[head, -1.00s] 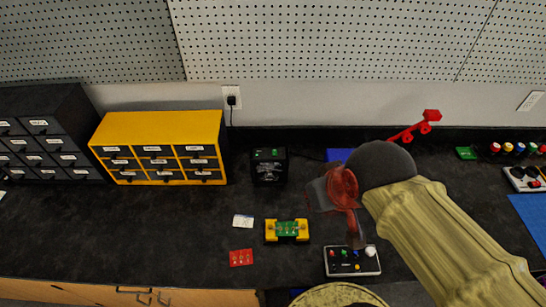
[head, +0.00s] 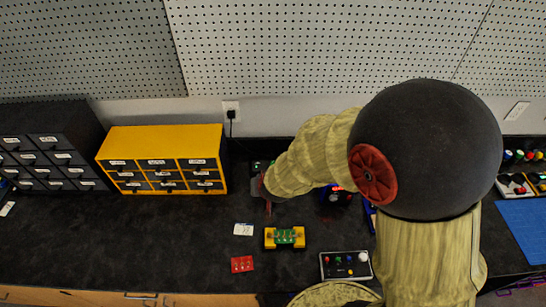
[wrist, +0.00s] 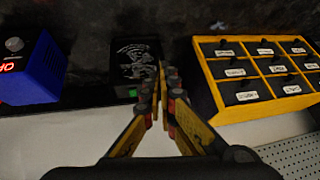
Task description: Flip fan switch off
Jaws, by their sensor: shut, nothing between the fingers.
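The black box (wrist: 137,62), with a pale printed pattern and a small green switch (wrist: 132,92) at its edge, is likely the fan. It stands just left of my fingertips in the wrist view. In the head view my arm covers most of it; only a dark top edge shows (head: 257,165). My gripper (wrist: 167,78) is shut and empty, with its fingertips beside the box. Whether they touch it I cannot tell. The switch's position is too small to read.
A yellow drawer cabinet (head: 165,137) stands close to the left of my gripper. A blue box (wrist: 35,75) with a knob and red display is on the fan's other side. A green board in yellow holders (head: 285,237) and a control box (head: 345,265) lie in front.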

